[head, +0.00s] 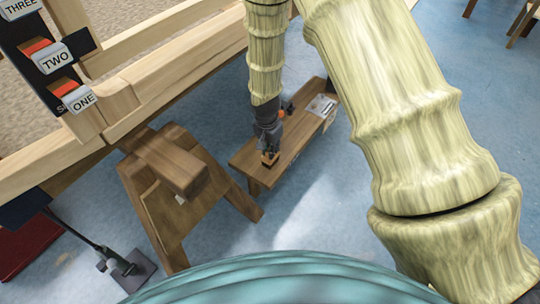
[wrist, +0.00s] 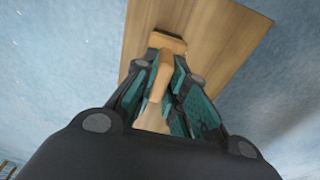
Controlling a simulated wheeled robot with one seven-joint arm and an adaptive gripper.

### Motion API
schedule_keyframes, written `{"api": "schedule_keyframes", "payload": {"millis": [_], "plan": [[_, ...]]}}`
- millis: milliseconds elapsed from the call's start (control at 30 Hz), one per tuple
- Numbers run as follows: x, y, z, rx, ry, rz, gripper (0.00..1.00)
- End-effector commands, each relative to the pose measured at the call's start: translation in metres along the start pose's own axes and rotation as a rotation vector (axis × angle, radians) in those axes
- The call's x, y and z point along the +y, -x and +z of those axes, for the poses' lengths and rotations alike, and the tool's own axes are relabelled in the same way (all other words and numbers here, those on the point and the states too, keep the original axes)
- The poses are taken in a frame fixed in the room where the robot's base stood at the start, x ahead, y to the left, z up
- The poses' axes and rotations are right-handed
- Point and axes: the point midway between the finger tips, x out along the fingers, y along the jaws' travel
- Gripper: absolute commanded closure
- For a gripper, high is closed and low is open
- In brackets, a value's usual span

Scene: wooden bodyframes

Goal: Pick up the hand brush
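The hand brush has a pale wooden handle and a block-like wooden head (wrist: 168,42). In the wrist view its handle runs between the dark fingers of my gripper (wrist: 166,80), which have teal pads. The fingers are close in on both sides of the handle and look shut on it. In the head view my gripper (head: 269,142) points down over a low wooden bench (head: 243,158). The small brush (head: 269,160) shows at its fingertips, at the bench top. I cannot tell whether it touches the bench.
A white labelled item (head: 321,106) lies at the bench's far end. A wooden trestle (head: 180,195) and a long beam (head: 180,75) stand to the left, with a black number board (head: 52,62). Blue floor (head: 320,205) is clear in front of the bench.

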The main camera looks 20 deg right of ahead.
Motion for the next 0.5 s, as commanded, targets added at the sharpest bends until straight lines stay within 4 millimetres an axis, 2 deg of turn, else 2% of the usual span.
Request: {"api": "schedule_keyframes", "payload": {"millis": [300, 500], "plan": [[0.0, 0.003, -0.001, 0.0, 0.0, 0.0, 1.0], [-0.001, 0.025, -0.004, 0.001, 0.0, -0.002, 1.0]]}}
